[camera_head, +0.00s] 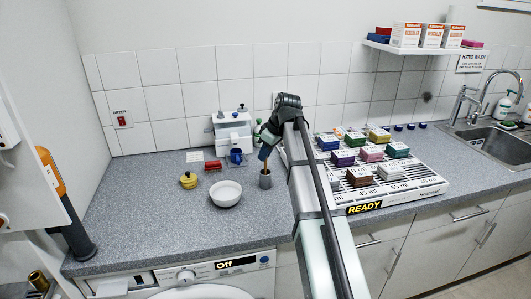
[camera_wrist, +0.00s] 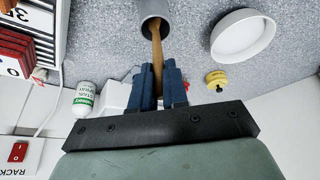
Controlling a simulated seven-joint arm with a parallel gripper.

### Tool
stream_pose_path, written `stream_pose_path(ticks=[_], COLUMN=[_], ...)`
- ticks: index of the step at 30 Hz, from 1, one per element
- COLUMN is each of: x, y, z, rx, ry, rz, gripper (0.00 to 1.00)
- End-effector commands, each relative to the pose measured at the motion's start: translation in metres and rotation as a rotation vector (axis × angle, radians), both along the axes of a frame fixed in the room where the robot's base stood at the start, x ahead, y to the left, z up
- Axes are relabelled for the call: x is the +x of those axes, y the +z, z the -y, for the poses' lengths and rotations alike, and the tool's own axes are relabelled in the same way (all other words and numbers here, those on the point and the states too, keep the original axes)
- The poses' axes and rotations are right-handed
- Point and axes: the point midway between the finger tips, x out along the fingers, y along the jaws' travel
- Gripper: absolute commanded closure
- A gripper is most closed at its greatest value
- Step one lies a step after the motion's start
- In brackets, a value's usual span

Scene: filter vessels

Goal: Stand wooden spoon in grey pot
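The wooden spoon (camera_wrist: 157,52) is held between the blue fingers of my gripper (camera_wrist: 159,72). Its free end reaches the mouth of the grey pot (camera_wrist: 154,8) in the wrist view, and the tip is hidden there. In the head view, my gripper (camera_head: 264,153) is above the grey pot (camera_head: 265,181), which stands upright on the counter. A short piece of the spoon (camera_head: 264,167) shows between fingers and pot, nearly upright. I cannot tell how deep the spoon goes.
A large rack (camera_head: 409,187) with coloured boxes fills the right. The counter's left is clear.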

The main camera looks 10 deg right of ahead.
Motion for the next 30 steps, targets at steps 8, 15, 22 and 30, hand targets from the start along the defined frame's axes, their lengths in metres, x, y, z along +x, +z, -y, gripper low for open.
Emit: stream_pose_path(ticks=[8,15,22,30], x=[0.000,0.000,-0.002,-0.014], y=[0.000,0.000,0.011,0.052], z=[0.000,0.000,0.003,0.015], rx=[0.000,0.000,-0.001,0.000], ry=[0.000,0.000,-0.001,-0.001], rz=[0.000,0.000,0.002,0.003], gripper=[0.60,0.56,0.56,0.56])
